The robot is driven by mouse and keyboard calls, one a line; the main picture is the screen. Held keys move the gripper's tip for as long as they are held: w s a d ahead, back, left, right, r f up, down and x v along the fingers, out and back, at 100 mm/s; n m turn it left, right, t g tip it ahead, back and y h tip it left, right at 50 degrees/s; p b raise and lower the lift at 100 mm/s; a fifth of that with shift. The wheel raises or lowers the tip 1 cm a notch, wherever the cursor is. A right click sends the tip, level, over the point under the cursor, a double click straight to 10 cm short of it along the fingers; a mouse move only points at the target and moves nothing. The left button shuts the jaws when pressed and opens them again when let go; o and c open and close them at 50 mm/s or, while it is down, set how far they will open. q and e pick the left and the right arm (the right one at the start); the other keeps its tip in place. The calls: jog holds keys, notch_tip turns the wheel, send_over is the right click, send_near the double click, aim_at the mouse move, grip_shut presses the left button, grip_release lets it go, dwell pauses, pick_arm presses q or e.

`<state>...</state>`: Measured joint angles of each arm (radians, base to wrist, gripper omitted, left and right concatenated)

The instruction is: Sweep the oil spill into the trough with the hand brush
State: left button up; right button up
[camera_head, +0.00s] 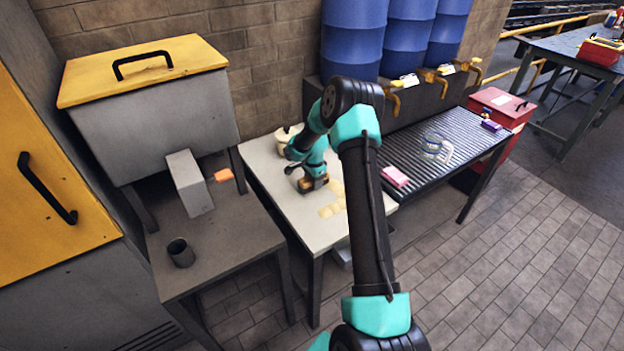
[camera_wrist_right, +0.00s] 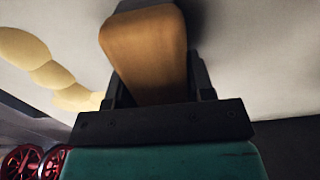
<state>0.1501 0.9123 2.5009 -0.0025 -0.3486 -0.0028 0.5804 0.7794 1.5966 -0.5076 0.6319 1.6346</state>
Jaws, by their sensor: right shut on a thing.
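The oil spill (camera_head: 330,210) is a group of tan patches on the pale table top (camera_head: 285,190), to the right of and in front of my right gripper; rounded tan patches of it also show in the right wrist view (camera_wrist_right: 48,72). My right gripper (camera_head: 315,181) is low over the table and shut on the hand brush, whose brown wooden body (camera_wrist_right: 145,45) fills the top middle of the wrist view. The brush's bristles are hidden. A light grey trough (camera_head: 343,258) shows partly below the table's front edge, behind my arm. My left gripper is not in view.
A cream pot (camera_head: 287,139) stands at the table's back. A slatted bench (camera_head: 460,165) with a pink sponge (camera_head: 396,177) is at right. A grey bench (camera_head: 225,245) with a dark cup (camera_head: 181,252) is at left. Blue drums (camera_head: 410,45) stand behind.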

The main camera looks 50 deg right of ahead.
aim_at(330, 203)
jog(key=shift+s+a, duration=0.15)
jog(key=shift+s, duration=0.5)
jog(key=shift+s, duration=0.15)
jog(key=shift+s+a, duration=0.2)
jog(key=shift+s, duration=0.45)
jog(key=shift+s+a, duration=0.2)
jog(key=shift+s, duration=0.45)
jog(key=shift+s, duration=0.15)
jog(key=shift+s+a, duration=0.2)
jog(key=shift+s, duration=0.45)
jog(key=shift+s+a, duration=0.15)
jog(key=shift+s, duration=0.5)
jog(key=shift+s, duration=0.15)
jog(key=shift+s+a+f, duration=0.1)
jog(key=shift+s+a, duration=0.1)
jog(key=shift+s, duration=0.5)
jog(key=shift+s+a+f, duration=0.1)
jog(key=shift+s+a, duration=0.1)
jog(key=shift+s, duration=0.45)
jog(key=shift+s, duration=0.15)
